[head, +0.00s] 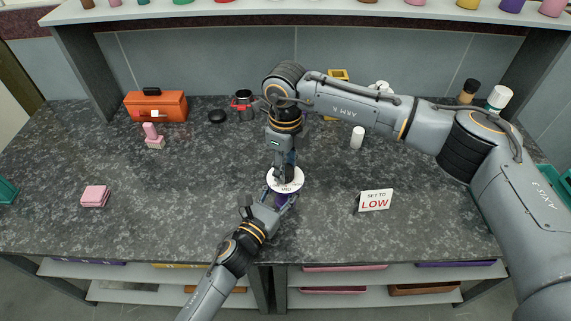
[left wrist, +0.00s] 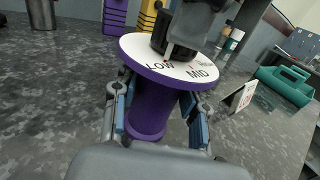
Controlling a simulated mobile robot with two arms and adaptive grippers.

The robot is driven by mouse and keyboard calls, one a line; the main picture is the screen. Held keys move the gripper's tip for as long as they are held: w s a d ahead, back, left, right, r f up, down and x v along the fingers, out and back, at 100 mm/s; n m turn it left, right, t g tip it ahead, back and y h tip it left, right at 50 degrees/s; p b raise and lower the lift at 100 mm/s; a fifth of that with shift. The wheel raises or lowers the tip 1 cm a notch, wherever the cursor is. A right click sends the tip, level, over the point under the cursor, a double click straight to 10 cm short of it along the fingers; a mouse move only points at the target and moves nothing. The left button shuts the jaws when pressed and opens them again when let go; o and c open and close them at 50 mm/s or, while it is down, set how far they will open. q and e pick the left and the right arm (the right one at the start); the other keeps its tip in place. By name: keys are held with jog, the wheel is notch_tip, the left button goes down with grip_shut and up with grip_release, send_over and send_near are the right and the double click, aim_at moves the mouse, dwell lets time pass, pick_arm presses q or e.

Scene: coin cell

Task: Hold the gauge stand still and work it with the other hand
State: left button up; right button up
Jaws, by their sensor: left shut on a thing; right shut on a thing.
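The gauge stand has a round white dial (head: 286,182) on a purple body. In the left wrist view the dial (left wrist: 140,53) reads LOW and MID, with a third label partly hidden, and the purple column (left wrist: 152,105) stands upright. My left gripper (head: 277,198) is shut on the purple column; its fingers (left wrist: 158,115) sit either side of it. A white sign (head: 376,200) reading "SET TO LOW" stands right of the gauge stand.
An orange toolbox (head: 156,107), a dark mug (head: 244,104) and a white cylinder (head: 357,137) stand farther back. A pink-topped brush (head: 152,136) and pink pads (head: 95,196) lie left. The counter around the gauge stand is clear.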

dwell(0.3)
jog(key=o, duration=1.2)
jog(key=shift+r, duration=0.1)
notch_tip(320, 180, up, 12)
jog(key=shift+f, duration=0.1)
pick_arm(q)
jog(key=o, duration=1.4)
